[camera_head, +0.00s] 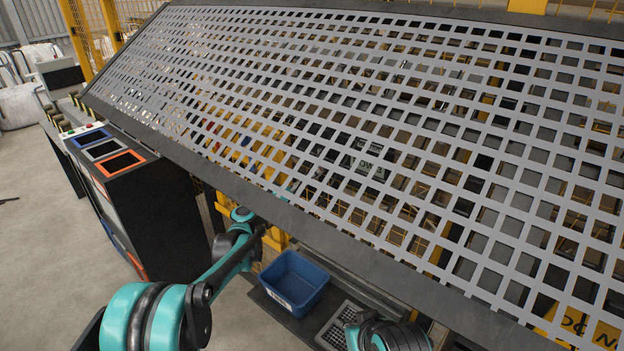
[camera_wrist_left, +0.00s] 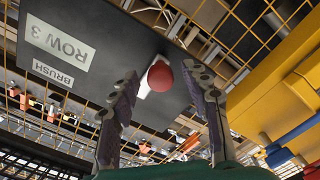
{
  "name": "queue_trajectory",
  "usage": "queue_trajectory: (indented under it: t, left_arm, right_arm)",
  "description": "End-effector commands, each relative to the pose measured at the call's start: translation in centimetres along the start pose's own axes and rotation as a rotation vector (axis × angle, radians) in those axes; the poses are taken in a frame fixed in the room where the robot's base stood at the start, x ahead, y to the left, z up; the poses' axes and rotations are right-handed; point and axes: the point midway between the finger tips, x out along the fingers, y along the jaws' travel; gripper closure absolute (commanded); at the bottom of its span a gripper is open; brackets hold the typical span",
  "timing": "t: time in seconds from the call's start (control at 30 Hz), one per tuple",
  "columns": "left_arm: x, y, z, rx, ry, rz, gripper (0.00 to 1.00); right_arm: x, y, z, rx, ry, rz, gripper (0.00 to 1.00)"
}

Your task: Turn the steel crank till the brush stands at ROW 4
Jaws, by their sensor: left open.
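In the left wrist view, a red ball knob (camera_wrist_left: 160,77) sits at the end of a pale steel crank (camera_wrist_left: 146,82), in front of a dark panel. A white readout (camera_wrist_left: 58,47) on that panel reads "BRUSH" and "ROW 3". My left gripper (camera_wrist_left: 166,90) is open, its two fingers on either side of the knob; I cannot tell whether they touch it. In the head view my left arm reaches under the slotted grey sheet, which hides that gripper. My right gripper is out of view. The brush cannot be made out.
The slotted grey sheet (camera_head: 330,80) covers much of the head view. A blue bin (camera_head: 292,282) stands below its edge. A black cabinet (camera_head: 140,200) with coloured frames stands left. Yellow bars (camera_wrist_left: 275,85) lie close right of my left gripper.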

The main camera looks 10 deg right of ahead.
Motion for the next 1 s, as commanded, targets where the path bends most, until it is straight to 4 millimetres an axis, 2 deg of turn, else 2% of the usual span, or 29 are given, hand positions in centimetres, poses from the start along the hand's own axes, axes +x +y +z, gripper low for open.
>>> queue_trajectory:
  t: [0.1,0.2,0.47,0.5,0.67,1.0]
  left_arm:
    - [1.4,-0.1,0.1,0.000,-0.001,0.000,0.53]
    - [2.0,-0.1,0.0,0.000,0.000,-0.001,0.53]
    - [2.2,0.0,-0.1,0.000,0.000,-0.001,0.53]
    - [2.2,0.0,-0.1,0.000,0.000,-0.001,0.58]
    - [2.2,0.0,-0.1,0.000,0.000,-0.001,1.00]
    - [2.2,-0.1,-0.2,0.025,0.000,-0.001,1.00]
  right_arm:
    - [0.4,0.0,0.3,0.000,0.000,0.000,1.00]
    - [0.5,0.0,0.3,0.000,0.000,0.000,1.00]
    - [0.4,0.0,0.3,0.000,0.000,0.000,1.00]
    - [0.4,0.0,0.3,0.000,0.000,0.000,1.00]
    - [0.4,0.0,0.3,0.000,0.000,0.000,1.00]
    - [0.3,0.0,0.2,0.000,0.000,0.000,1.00]
